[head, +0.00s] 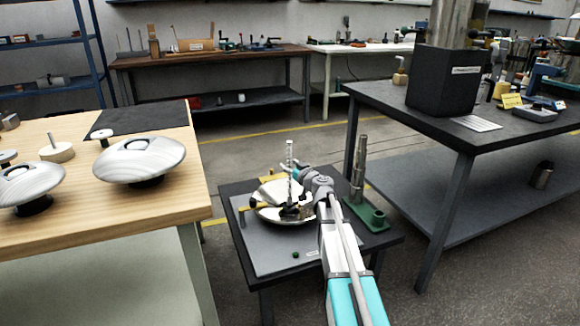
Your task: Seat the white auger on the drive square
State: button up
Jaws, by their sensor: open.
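A pale, spiral-looking upright piece (290,157), which I take to be the white auger, rises above a shiny metal bowl (268,214) on the small dark table. Its lower end is hidden by my gripper and the bowl's contents, so I cannot tell whether it sits on the drive square. The drive square itself is not visible. My gripper (291,210) is open, low over the bowl at the foot of the upright piece. It is too small to tell whether the fingers touch that piece.
A green base (371,217) with a metal post (359,165) stands close on the right of the bowl. A small green part (295,254) lies on the grey mat (265,262). A wooden bench (105,218) with domed metal pieces (140,159) is left; a black workbench (390,97) is right.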

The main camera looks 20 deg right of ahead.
jog(key=shift+s, duration=0.15)
jog(key=v, duration=1.1)
jog(key=shift+s+d, duration=0.15)
jog(key=shift+s, duration=0.2)
dwell(0.8)
jog(key=s+a+f+n+g+y+p, duration=0.1)
jog(key=s+a+f+g+p, duration=0.1)
jog(key=s+a+g+p, duration=0.45)
jog(key=s+a+f+n+g+y+p, duration=0.1)
jog(key=s+a+f+g, duration=0.2)
jog(key=a, duration=0.6)
jog(key=s+r+m+g+h+p, duration=0.1)
jog(key=s+m+g+h+p, duration=0.55)
jog(key=s, duration=1.05)
notch_tip(320, 180, up, 37)
jog(key=n+g+p, duration=0.1)
jog(key=p, duration=3.7)
jog(key=shift+w+d+h, duration=0.15)
jog(key=shift+h, duration=0.2)
